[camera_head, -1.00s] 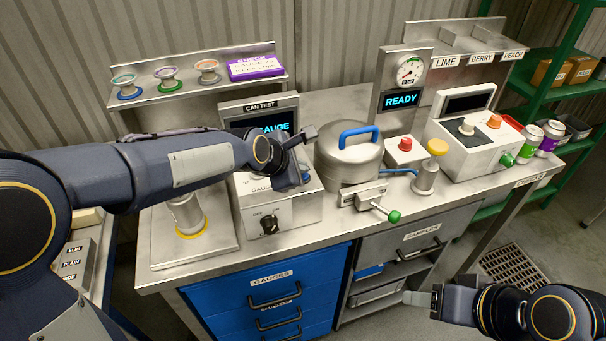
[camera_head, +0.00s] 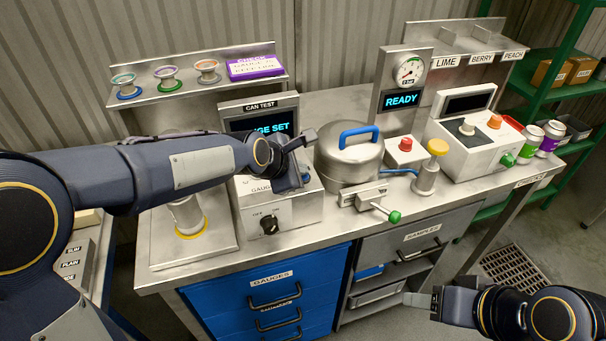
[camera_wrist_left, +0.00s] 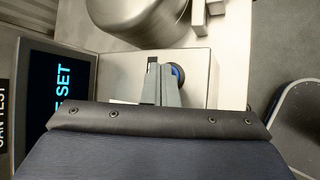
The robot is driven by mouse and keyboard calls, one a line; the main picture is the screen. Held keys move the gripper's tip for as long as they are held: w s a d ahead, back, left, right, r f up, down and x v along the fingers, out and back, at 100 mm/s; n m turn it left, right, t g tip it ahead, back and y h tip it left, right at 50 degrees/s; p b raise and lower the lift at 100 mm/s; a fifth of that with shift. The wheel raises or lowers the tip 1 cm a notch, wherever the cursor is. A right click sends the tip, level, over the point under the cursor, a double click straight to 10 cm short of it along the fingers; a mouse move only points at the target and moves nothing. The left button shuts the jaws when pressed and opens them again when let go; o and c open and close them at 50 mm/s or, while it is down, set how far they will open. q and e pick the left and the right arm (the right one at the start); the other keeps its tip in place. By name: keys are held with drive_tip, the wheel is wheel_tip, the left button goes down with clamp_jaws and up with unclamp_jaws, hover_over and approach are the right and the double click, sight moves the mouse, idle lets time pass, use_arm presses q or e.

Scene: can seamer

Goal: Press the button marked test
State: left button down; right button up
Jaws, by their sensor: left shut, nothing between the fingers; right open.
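The can test machine (camera_head: 258,107) stands left of centre on the bench. Its dark screen (camera_head: 280,127) is partly covered by my arm and shows "GE SET"; the wrist view shows "SET" on the screen (camera_wrist_left: 62,92). A blue round button (camera_wrist_left: 178,74) is on the machine's top, partly behind my fingers; no "test" marking on it is readable. My left gripper (camera_head: 299,178) is shut and empty, pointing down at the machine's top; its fingers (camera_wrist_left: 160,78) overlap the button's edge in the wrist view. Contact cannot be told. My right gripper (camera_head: 423,301) is open and empty at lower right.
A steel pot with a blue handle (camera_head: 359,137) stands close right of my left gripper. A black knob (camera_head: 269,225) is on the machine's front. Further right are a red button box (camera_head: 405,151) and a green-tipped lever (camera_head: 393,216). Blue drawers (camera_head: 272,300) are below.

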idle(0.3)
use_arm(q)
drive_tip(key=shift+r+p, duration=0.8)
drive_tip(key=shift+p, duration=0.2)
drive_tip(key=shift+r, duration=0.1)
wheel_tip(320, 180, up, 5)
drive_tip(key=p, duration=0.5)
drive_tip(key=shift+a, duration=0.1)
